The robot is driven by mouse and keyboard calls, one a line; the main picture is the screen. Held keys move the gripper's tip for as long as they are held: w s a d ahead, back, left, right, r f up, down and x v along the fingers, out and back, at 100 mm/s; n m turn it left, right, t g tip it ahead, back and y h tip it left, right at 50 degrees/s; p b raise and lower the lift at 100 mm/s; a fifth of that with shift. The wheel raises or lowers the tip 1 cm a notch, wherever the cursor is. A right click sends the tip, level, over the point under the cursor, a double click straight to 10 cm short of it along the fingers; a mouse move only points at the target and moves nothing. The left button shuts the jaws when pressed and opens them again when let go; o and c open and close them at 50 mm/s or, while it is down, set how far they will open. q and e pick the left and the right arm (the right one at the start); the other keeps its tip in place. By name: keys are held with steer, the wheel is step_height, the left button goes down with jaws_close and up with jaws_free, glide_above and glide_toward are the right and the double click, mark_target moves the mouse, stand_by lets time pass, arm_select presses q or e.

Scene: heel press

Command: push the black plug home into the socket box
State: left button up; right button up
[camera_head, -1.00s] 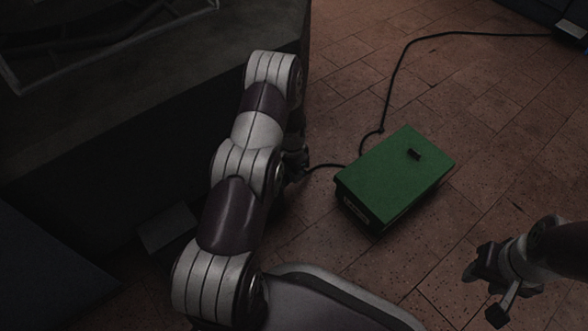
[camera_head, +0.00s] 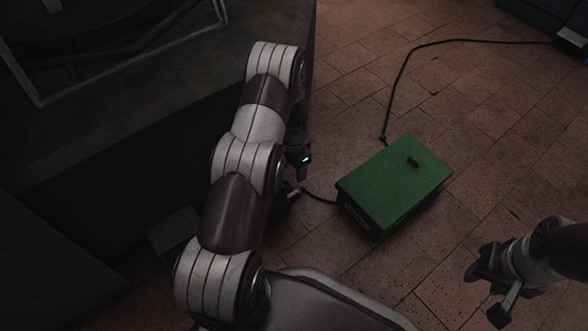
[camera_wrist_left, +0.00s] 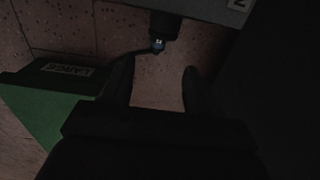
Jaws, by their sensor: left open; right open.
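The black plug (camera_wrist_left: 165,24) shows at the top of the left wrist view, with a bluish ring at its cable end. It sits against a grey box (camera_wrist_left: 205,9) marked "2", seemingly the socket box. How deep it sits I cannot tell. In the head view the plug (camera_head: 291,198) is partly visible beside my left arm, which seems to hide the socket box. My left gripper (camera_head: 302,167) is open and empty. In the left wrist view its fingers (camera_wrist_left: 158,70) stand apart below the plug, not around it. My right gripper (camera_head: 485,292) is open and empty at the lower right.
A green box (camera_head: 385,185) with a small black knob stands on the tiled floor. A black cable (camera_head: 318,199) runs between it and the plug. Another stretch of cable (camera_head: 402,75) runs to the upper right. A dark bench lies left of my arm.

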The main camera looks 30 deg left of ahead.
arm_select(q)
step_height(320, 180, up, 7)
steer(key=p, duration=0.3)
steer(key=shift+f, duration=0.2)
arm_select(e)
step_height(320, 180, up, 4)
steer(key=shift+r, duration=0.25)
